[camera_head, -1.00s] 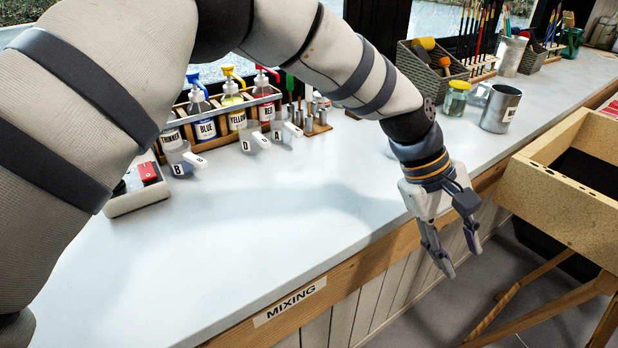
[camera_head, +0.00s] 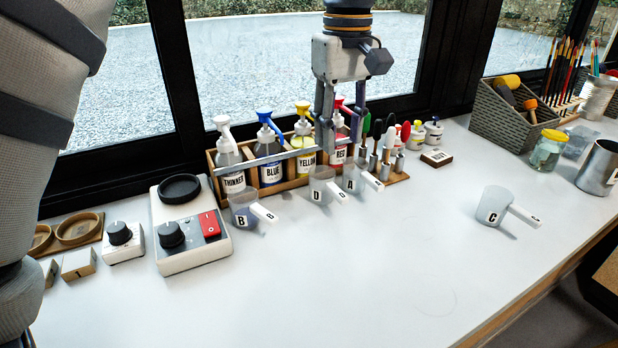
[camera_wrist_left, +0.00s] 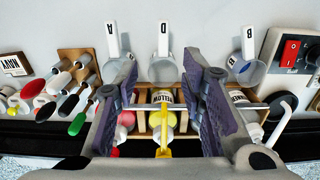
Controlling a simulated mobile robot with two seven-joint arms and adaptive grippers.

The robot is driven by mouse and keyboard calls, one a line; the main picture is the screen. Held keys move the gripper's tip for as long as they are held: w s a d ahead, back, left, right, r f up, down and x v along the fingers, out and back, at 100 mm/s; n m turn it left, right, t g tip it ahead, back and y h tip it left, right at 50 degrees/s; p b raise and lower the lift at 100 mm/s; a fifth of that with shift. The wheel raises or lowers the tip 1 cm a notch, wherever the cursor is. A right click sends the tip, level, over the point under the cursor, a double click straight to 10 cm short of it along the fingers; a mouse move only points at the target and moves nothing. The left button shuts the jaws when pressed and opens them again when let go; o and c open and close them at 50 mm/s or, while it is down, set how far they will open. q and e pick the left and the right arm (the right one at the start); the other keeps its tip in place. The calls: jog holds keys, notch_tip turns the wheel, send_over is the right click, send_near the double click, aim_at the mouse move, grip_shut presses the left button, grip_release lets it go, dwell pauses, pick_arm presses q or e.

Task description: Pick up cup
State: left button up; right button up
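Several clear cups with white lettered handles stand on the pale worktop: cup B (camera_head: 243,212), cup D (camera_head: 320,186), cup A (camera_head: 353,178) and, apart at right, cup C (camera_head: 490,207). My left gripper (camera_head: 341,148) hangs fingers-down above cups D and A, in front of the bottle rack. In the left wrist view its fingers (camera_wrist_left: 160,65) are spread and empty. Cup D (camera_wrist_left: 162,70) shows between the fingertips there, with cup A (camera_wrist_left: 113,70) to the left and cup B (camera_wrist_left: 247,70) to the right. My right gripper is not in view.
A wooden rack (camera_head: 214,172) of pump bottles stands behind the cups, against the window. A scale-like device (camera_head: 188,240) with a red switch is left of cup B. A jar (camera_head: 547,150) and metal mug (camera_head: 601,165) stand at right. The front worktop is clear.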

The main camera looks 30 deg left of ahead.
aim_at(337, 190)
pick_arm(q)
jog(key=f, duration=1.2)
jog(key=shift+s+d, duration=0.25)
jog(key=shift+s, duration=0.15)
grip_shut()
